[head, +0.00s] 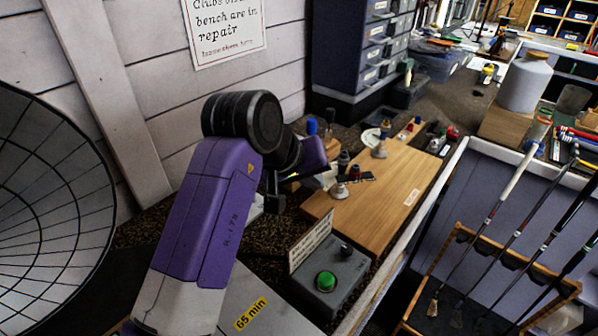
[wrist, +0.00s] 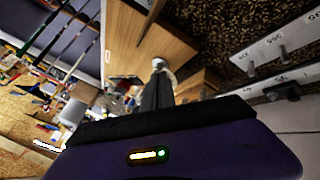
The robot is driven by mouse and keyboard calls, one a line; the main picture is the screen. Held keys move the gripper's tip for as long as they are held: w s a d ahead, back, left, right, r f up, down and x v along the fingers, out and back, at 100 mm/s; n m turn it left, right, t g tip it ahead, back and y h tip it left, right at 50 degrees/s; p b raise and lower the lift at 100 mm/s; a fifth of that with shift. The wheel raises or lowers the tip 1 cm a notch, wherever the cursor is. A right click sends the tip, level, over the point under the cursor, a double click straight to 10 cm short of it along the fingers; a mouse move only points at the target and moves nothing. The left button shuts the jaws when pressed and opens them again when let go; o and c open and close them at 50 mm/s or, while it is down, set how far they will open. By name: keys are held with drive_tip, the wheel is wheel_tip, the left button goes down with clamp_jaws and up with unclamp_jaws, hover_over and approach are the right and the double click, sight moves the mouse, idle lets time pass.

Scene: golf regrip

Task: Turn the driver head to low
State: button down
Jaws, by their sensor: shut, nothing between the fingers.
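I cannot pick out the driver head for certain. A wooden block (head: 392,200) on the dark speckled bench carries a small grey cone-shaped piece (head: 380,150) and another near its left end (head: 340,190). In the wrist view, my gripper (wrist: 158,76) is shut and empty, its dark fingers pointing toward the wooden block (wrist: 125,35). A small pale rounded piece (wrist: 158,62) shows just beyond the fingertips; I cannot tell whether they touch it. In the head view my purple arm hides much of the gripper area, left of the block.
A grey box (head: 345,277) with a green button and black knob stands in front of the block, a small sign (head: 309,240) beside it. Golf clubs (head: 505,190) stand in a rack at right. Blue drawers (head: 350,45) and a white jug (head: 524,82) stand behind.

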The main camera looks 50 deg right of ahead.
sight(338, 184)
drive_tip(key=shift+s+d, duration=0.75)
drive_tip(key=shift+d, duration=0.25)
drive_tip(key=shift+s+d+r+p, duration=0.1)
drive_tip(key=shift+s+d+p, duration=0.35)
drive_tip(key=shift+s, duration=0.15)
drive_tip(key=shift+w, duration=0.1)
